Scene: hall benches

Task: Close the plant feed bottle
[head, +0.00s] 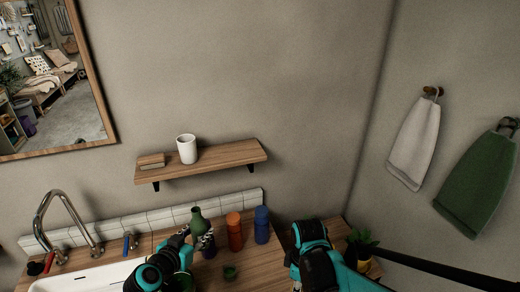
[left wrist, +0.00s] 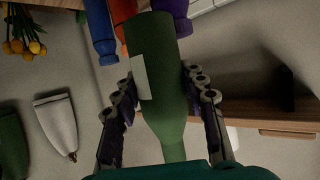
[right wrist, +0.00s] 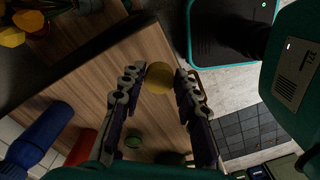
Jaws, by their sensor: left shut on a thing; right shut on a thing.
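A green bottle (head: 197,222), likely the plant feed bottle, stands among bottles at the back of the counter. In the left wrist view the green bottle (left wrist: 165,85) shows a pale label. My left gripper (left wrist: 158,78) is shut on it, one finger on each side. Its mouth cannot be made out. My right gripper (right wrist: 160,78) is shut on a round yellow thing (right wrist: 158,77), perhaps a cap, above the wooden counter. In the head view my right arm hides its fingers. A small green piece (head: 230,271) lies on the counter; it also shows in the right wrist view (right wrist: 133,139).
An orange bottle (head: 234,232) and a blue bottle (head: 262,225) stand right of the green one. A purple bottle (left wrist: 172,12) is close by. The sink (head: 85,277) is at left, a shelf (head: 220,159) with a white cup (head: 187,149) above. Yellow flowers (right wrist: 12,30) stand right of the counter.

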